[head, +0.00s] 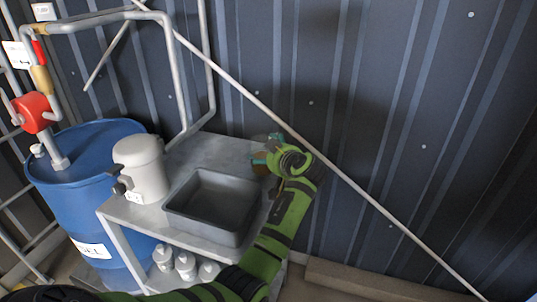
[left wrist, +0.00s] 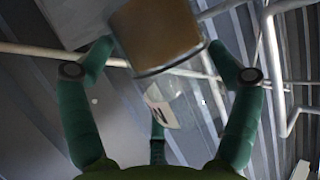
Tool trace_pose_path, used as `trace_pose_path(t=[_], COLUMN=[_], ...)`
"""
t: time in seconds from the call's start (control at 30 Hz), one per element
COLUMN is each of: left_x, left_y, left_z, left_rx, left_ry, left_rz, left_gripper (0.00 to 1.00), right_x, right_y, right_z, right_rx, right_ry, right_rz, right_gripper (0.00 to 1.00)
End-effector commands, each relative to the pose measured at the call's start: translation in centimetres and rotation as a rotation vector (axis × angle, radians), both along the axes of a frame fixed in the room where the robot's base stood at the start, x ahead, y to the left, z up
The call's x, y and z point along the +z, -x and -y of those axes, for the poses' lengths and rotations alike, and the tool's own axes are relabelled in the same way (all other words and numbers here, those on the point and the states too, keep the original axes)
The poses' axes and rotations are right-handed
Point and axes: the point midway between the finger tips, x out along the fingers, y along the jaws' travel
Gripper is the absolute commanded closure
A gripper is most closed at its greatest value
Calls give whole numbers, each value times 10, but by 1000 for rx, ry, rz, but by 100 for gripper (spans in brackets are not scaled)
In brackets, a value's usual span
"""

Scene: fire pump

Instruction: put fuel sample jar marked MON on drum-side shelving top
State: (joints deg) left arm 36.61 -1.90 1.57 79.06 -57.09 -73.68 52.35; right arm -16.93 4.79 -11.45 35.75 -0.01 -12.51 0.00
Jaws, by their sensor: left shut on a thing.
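A small jar with amber contents (head: 260,162) is at the right back corner of the grey metal shelving top (head: 215,150). My left gripper (head: 272,157) is shut on the jar from the right. In the left wrist view, the amber jar (left wrist: 158,35) is between the green fingers (left wrist: 160,75), with a white label (left wrist: 165,110) below it. The label's marking is too unclear to read. The fingers partly hide the jar in the head view, and I cannot tell whether its base touches the top. My right gripper is not in view.
A dark grey open bin (head: 212,205) and a white canister (head: 142,168) stand on the shelving top. The back strip of the top is clear. A blue drum (head: 75,200) stands to the left. Several white bottles (head: 185,263) are on the lower shelf. A diagonal rod (head: 390,215) crosses the wall.

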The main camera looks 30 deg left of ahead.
Motion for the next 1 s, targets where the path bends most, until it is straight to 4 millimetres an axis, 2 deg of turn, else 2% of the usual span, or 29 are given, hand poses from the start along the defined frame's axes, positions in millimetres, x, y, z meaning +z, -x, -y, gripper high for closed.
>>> trace_pose_path(t=[0.13,0.3,0.33,0.37,0.77,0.87,1.0], left_x=[-10,-11,-12,-12,-11,-9,-1], left_y=[0,0,0,0,0,4,16], left_z=[0,0,0,0,2,10,30], left_rx=[-1,-1,-1,-1,-1,-3,-4], left_ry=[-4,-3,-1,-1,0,1,2], left_rz=[4,5,2,2,3,5,7], left_gripper=[62,62,7,0,0,0,0], right_x=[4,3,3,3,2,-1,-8], right_y=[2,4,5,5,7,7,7], right_z=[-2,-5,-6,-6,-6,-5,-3], right_rx=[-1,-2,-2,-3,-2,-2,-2], right_ry=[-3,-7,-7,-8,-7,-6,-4], right_rz=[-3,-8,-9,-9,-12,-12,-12], right_gripper=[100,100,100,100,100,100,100])
